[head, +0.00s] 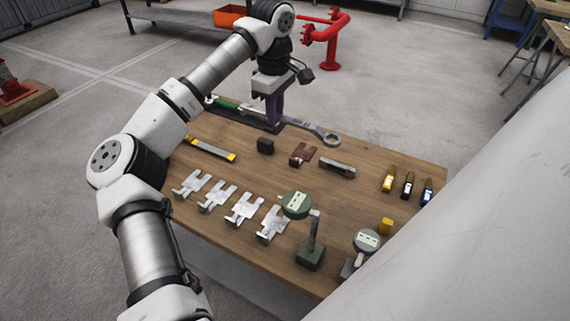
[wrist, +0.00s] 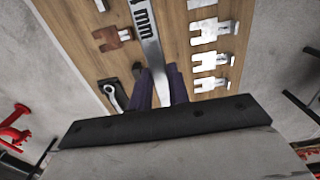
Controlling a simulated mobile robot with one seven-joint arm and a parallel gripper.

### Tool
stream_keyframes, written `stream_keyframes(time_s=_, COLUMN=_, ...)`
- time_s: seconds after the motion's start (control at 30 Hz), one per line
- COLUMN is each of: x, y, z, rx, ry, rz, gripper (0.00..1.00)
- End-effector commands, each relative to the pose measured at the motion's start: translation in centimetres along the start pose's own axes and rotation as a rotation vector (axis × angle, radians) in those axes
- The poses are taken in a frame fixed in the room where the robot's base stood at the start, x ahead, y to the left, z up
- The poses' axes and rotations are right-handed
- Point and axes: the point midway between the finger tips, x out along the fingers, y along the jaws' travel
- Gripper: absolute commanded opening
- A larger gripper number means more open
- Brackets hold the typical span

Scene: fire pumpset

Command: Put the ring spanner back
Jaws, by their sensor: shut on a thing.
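The ring spanner (head: 325,137) is a long grey metal tool with a round ring end at the right, along the far side of the wooden table. My gripper (head: 272,122) is shut on its shank, with purple fingers on either side. In the wrist view the shank (wrist: 147,40), marked with "mm" lettering, runs up from between my fingers (wrist: 160,88); the ring end is out of sight there. I cannot tell whether the spanner touches the table. A green part (head: 222,103) shows near its left end; I cannot tell whether it belongs to it.
The wooden table (head: 350,210) holds a black block (head: 265,146), a brown slotted piece (head: 303,155), a folded gauge (head: 337,168), a yellow-ended tool (head: 212,150), several slotted metal shims (head: 245,208) and a green-based dial stand (head: 310,252). A red pipe (head: 335,40) stands behind.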

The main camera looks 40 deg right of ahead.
Motion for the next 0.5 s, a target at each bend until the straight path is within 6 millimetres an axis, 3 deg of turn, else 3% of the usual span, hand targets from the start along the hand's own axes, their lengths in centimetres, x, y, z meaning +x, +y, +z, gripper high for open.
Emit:
stream_keyframes(time_s=0.17, x=2.9, y=-0.1, z=0.0, rx=0.0, ry=-0.005, rz=-0.003, gripper=0.0)
stream_keyframes(time_s=0.5, x=11.9, y=-0.1, z=0.1, rx=0.001, ry=-0.005, rz=-0.003, gripper=0.0)
